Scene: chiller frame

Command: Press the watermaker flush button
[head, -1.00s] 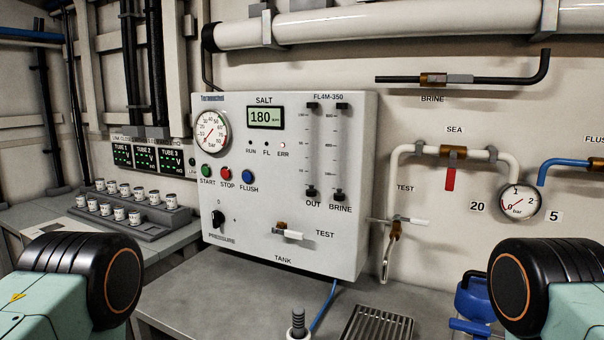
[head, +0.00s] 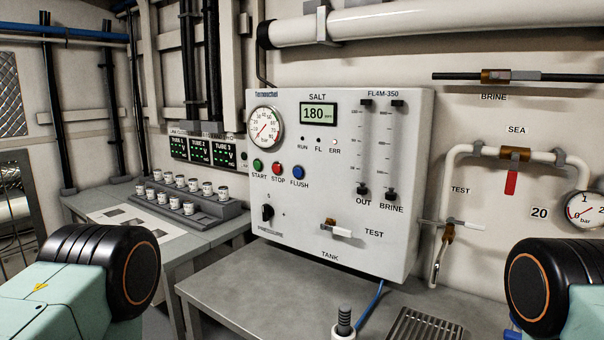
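The watermaker panel (head: 320,230) is a white box on the wall in the middle of the head view. Its blue FLUSH button (head: 298,172) sits in a row to the right of the red STOP button (head: 277,170) and the green START button (head: 258,165). Nothing covers the buttons. Parts of my two arms show at the lower left and lower right, well apart from the panel. Neither gripper is in view.
A rack of several small white cups (head: 188,207) stands at left. White piping with a red-handled valve (head: 511,182) and a gauge (head: 583,210) is at right.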

